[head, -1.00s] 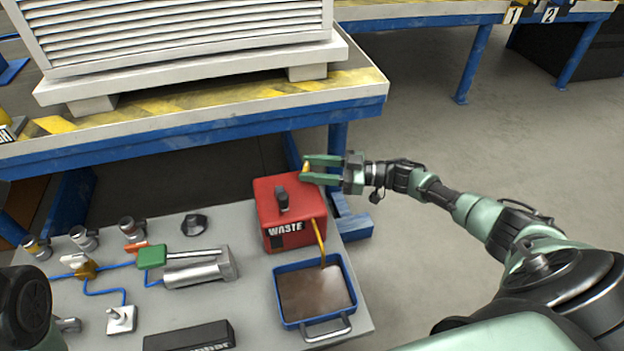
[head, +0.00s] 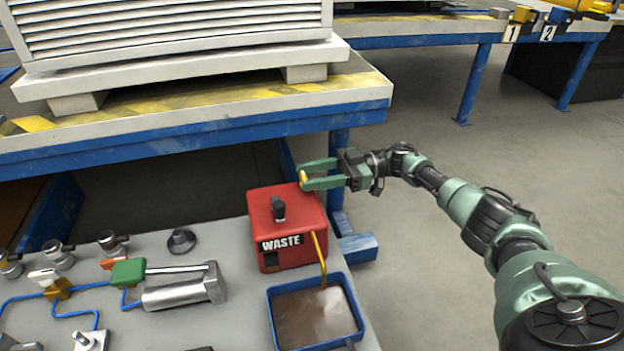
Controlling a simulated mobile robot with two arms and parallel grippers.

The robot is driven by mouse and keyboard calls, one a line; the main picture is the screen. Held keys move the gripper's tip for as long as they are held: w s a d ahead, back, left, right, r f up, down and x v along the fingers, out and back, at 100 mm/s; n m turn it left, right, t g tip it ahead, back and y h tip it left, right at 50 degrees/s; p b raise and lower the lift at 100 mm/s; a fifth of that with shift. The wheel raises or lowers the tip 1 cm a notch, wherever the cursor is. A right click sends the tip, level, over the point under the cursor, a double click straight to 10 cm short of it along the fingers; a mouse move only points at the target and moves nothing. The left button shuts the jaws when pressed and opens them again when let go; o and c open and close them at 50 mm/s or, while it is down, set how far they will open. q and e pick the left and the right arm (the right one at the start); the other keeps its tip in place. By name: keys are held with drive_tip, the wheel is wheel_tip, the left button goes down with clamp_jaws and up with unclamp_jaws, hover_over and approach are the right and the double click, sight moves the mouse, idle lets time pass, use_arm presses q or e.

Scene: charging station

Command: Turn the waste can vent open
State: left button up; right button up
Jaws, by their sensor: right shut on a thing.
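The red waste can (head: 287,228) stands on the grey bench, with a black knob on top and a WASTE label on its front. A small yellow vent (head: 303,177) shows at its back right top corner. My right gripper (head: 306,176) reaches in from the right and is shut on the vent, with one green finger on each side of it. The can's body partly hides where the vent joins it. My left gripper is out of view.
A yellow spout runs from the can to a blue tray (head: 273,306) of brown liquid in front. A blue-edged table (head: 200,138) stands close behind.

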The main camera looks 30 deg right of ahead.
drive_tip(key=shift+a, duration=0.1)
drive_tip(key=o, duration=1.4)
drive_tip(key=shift+d, duration=0.25)
drive_tip(key=shift+p+v, duration=0.35)
drive_tip(key=shift+v, duration=3.25)
drive_tip(key=shift+d, duration=0.1)
